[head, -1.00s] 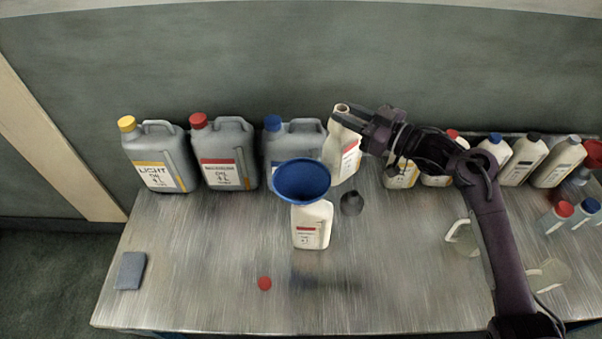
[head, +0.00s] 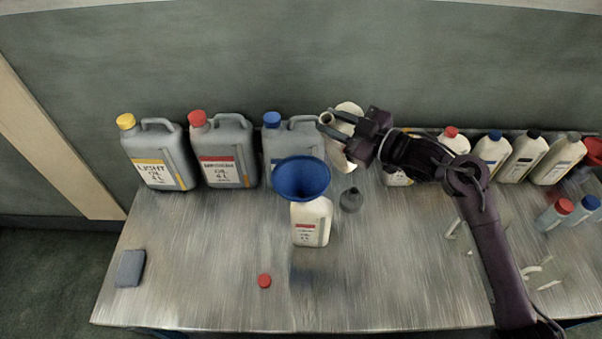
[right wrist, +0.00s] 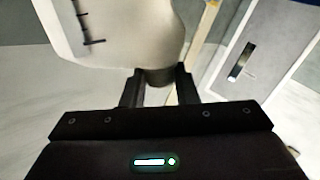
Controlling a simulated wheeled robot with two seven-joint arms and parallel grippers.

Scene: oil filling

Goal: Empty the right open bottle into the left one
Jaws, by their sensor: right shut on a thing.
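The left open bottle (head: 311,222) is white with a red and white label and stands upright on the table. A blue funnel (head: 301,178) sits in its mouth. My right gripper (head: 350,128) is shut on the right open bottle (head: 346,109) and holds it in the air, above and to the right of the funnel. This bottle is tilted, its open mouth pointing left, apart from the funnel. In the right wrist view the white bottle (right wrist: 120,30) shows between and beyond the fingers. No stream of oil shows. My left gripper is out of view.
Large grey canisters (head: 225,150) stand along the back left. A dark grey small container (head: 351,200) stands right of the funnel. A red cap (head: 264,281) and a grey sponge-like block (head: 130,268) lie on the table (head: 200,290). Several bottles (head: 522,157) stand at the right.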

